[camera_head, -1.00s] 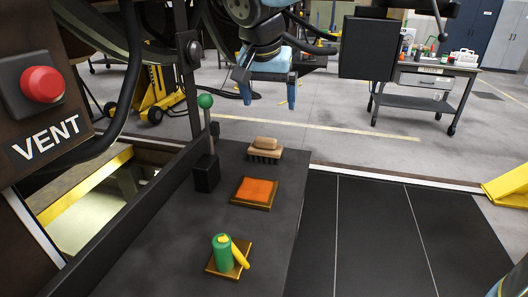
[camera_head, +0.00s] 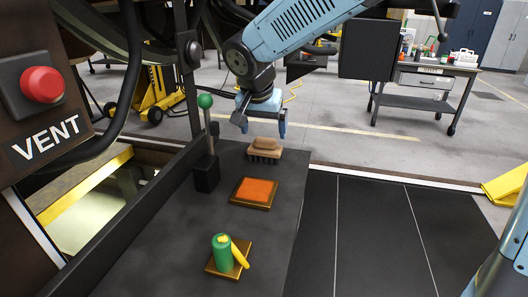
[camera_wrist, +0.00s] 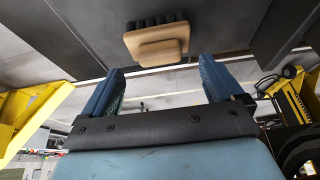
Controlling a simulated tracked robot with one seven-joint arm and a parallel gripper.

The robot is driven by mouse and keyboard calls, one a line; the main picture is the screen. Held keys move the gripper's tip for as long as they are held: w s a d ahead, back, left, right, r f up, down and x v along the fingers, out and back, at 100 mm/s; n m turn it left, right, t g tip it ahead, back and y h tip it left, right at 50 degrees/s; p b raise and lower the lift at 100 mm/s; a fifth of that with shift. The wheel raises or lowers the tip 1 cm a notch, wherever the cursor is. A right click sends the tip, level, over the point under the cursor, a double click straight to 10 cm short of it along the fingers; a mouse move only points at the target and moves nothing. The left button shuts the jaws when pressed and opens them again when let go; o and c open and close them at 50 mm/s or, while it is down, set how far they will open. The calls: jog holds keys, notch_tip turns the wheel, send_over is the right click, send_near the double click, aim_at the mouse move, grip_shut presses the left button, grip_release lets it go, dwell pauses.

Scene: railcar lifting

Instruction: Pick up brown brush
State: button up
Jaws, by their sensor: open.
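The brown brush (camera_head: 265,149) has a tan wooden back and dark bristles. It rests bristles down at the far end of the dark bench top (camera_head: 270,225). In the wrist view the brush (camera_wrist: 156,42) shows beyond my fingertips, roughly centred between them. My gripper (camera_head: 262,128) hangs just above and behind the brush in the head view, with its fingers pointing down. The two blue fingers are spread apart with nothing between them, as the wrist view also shows (camera_wrist: 158,70). Whether the fingers overlap the brush in depth is hard to tell.
An orange sponge on a wooden tray (camera_head: 254,192) lies nearer on the bench. A lever with a green knob (camera_head: 206,145) rises left of the brush. Dark panels (camera_head: 385,230) on the right are clear.

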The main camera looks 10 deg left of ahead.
aim_at(265, 139)
jog(key=x, duration=0.4)
jog(key=c, duration=1.2)
